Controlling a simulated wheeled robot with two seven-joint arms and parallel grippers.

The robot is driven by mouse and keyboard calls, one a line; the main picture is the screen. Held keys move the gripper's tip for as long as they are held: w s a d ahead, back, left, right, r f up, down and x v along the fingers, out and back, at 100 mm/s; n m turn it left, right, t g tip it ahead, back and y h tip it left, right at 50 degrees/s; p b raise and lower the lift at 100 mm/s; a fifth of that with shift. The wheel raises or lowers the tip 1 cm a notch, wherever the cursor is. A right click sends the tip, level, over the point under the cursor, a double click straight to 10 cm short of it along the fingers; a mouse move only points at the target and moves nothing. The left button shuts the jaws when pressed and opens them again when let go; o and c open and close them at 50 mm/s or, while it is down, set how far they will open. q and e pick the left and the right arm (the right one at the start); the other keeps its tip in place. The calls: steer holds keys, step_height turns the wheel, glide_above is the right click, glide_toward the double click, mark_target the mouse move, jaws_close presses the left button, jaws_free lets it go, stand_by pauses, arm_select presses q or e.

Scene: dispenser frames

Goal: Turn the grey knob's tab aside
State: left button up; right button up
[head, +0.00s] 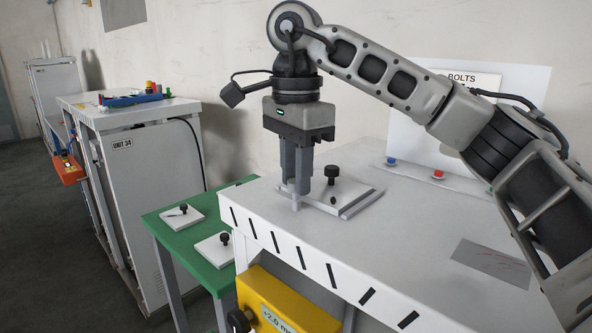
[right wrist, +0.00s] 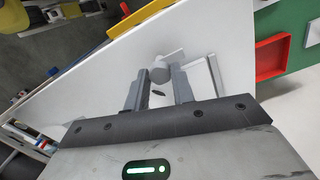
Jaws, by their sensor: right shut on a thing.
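The grey knob (head: 296,203) is on the white cabinet top near its front left edge, mostly hidden by my fingers in the head view. In the right wrist view the knob (right wrist: 159,73) shows as a round grey body between my fingertips, with its tab pointing up and to the right. My right gripper (head: 297,188) points down and is shut on the knob; its fingers also show in the right wrist view (right wrist: 157,78). My left gripper is in neither view.
A pale plate (head: 358,190) with a black knob (head: 332,172) lies right beside my right gripper. A green table (head: 165,232) bears similar plates. A yellow box (head: 283,300) is on the cabinet front. The cabinet top's middle is clear around a grey sheet (head: 490,258).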

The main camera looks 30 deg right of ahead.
steer(key=shift+r, duration=0.1)
steer(key=o, duration=1)
step_height(320, 180, up, 16)
steer(key=shift+f, duration=0.1)
stand_by(0.6)
